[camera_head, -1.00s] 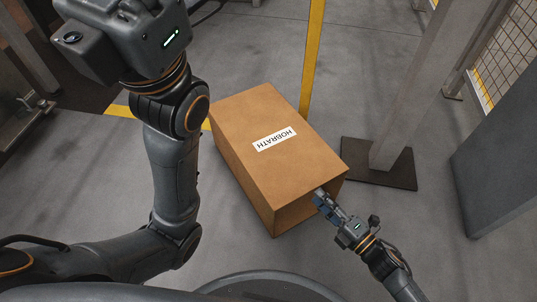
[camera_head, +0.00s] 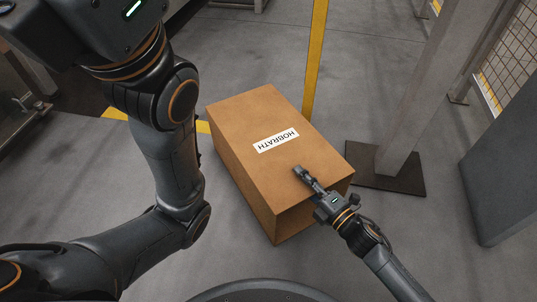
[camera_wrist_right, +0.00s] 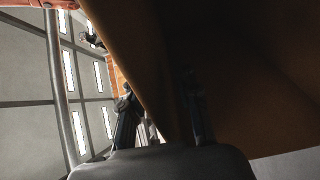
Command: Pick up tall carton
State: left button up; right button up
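The tall carton (camera_head: 245,112) is a brown cardboard box with a white "HOBRATH" label (camera_head: 276,141) on its upper face. It stands on the grey floor in the middle of the head view. My right gripper (camera_head: 302,174) is over the near right part of the upper face; whether it touches is unclear. In the right wrist view its two fingers (camera_wrist_right: 160,115) are apart, and a large brown carton surface (camera_wrist_right: 250,70) fills the right side, very close. My left arm shows at the left of the head view, but its fingers are outside the frame.
A grey post (camera_head: 405,120) on a dark base plate (camera_head: 400,178) stands close to the right of the carton. A grey block (camera_head: 500,170) and mesh fence (camera_head: 515,60) are further right. Yellow floor lines (camera_head: 315,60) run behind the carton. Bare floor lies left of it.

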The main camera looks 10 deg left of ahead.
jog(key=shift+c, duration=0.4)
grip_shut()
jog(key=shift+r, duration=0.2)
